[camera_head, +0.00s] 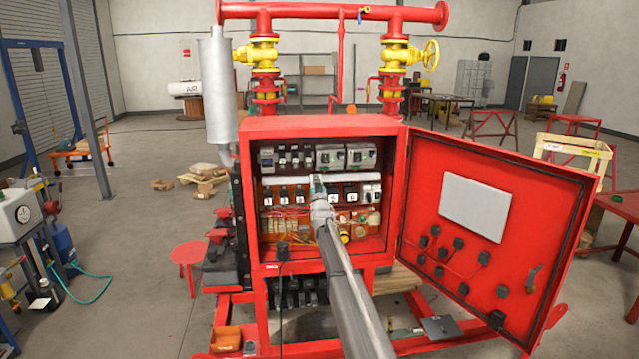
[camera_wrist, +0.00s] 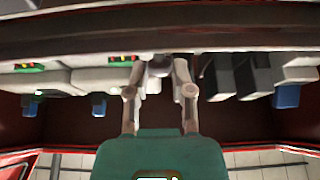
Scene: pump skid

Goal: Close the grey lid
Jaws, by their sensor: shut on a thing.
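The red control cabinet (camera_head: 322,127) stands open in the middle of the head view. My gripper (camera_head: 318,187) reaches into it, in front of the middle row of components by the pale horizontal strip (camera_head: 350,177). In the wrist view my gripper (camera_wrist: 158,70) points away from the camera, its two fingers shut on a small grey part (camera_wrist: 158,67). I take this part to be the grey lid; its outline and hinge are mostly hidden by the fingers. I cannot tell how far it is tilted.
The red cabinet door (camera_head: 420,215) is swung open to the right. Grey and dark modules (camera_wrist: 240,75) sit close beside my fingers in the wrist view. A dark cabinet edge (camera_wrist: 160,30) crosses above them. Wiring (camera_head: 285,222) fills the cabinet's lower part.

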